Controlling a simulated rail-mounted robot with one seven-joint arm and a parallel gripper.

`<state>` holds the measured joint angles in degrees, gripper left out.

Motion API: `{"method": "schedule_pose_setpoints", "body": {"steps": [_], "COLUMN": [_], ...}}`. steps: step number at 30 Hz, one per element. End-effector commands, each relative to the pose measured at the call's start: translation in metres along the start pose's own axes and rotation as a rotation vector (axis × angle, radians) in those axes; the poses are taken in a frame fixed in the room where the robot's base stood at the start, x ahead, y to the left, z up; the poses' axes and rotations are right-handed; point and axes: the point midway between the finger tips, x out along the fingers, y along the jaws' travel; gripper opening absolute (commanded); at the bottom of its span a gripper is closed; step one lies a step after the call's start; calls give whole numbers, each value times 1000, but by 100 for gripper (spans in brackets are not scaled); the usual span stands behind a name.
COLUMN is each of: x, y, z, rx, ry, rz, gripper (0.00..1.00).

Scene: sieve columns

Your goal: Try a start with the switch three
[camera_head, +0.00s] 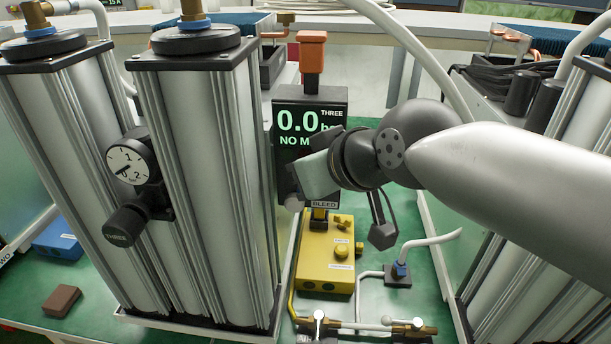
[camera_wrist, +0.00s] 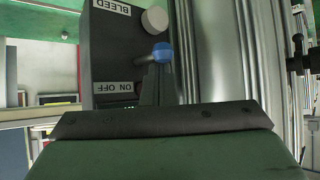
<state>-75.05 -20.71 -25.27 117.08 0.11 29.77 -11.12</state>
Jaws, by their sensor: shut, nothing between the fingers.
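The dark switch box of column three (camera_head: 340,100) shows a green display with "THREE", "0.0" and the start of "NO M"; my gripper (camera_head: 318,172) covers the rest. In the wrist view the box face (camera_wrist: 112,50) carries a "BLEED" label, a pale round knob (camera_wrist: 154,20), an "ON OFF" label (camera_wrist: 118,88) and a blue-tipped toggle switch (camera_wrist: 162,53). My gripper (camera_wrist: 159,78) is shut and empty, its fingertips right by the blue tip; I cannot tell if they touch. The toggle is hidden in the head view.
Two silver columns with a gauge (camera_head: 127,166) and a knob marked THREE (camera_head: 125,226) stand close on the left. A yellow box (camera_head: 325,255) sits below my gripper. A blue-topped valve (camera_head: 400,270) and pipes lie to the right. An orange handle (camera_head: 312,52) tops the switch box.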

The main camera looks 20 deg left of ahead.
Motion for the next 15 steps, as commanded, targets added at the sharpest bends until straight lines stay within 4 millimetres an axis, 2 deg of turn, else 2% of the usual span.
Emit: {"method": "schedule_pose_setpoints", "body": {"steps": [15], "x": [-3], "y": [8], "z": [3], "rx": [1], "ry": [-1], "rz": [0], "gripper": [0]}}
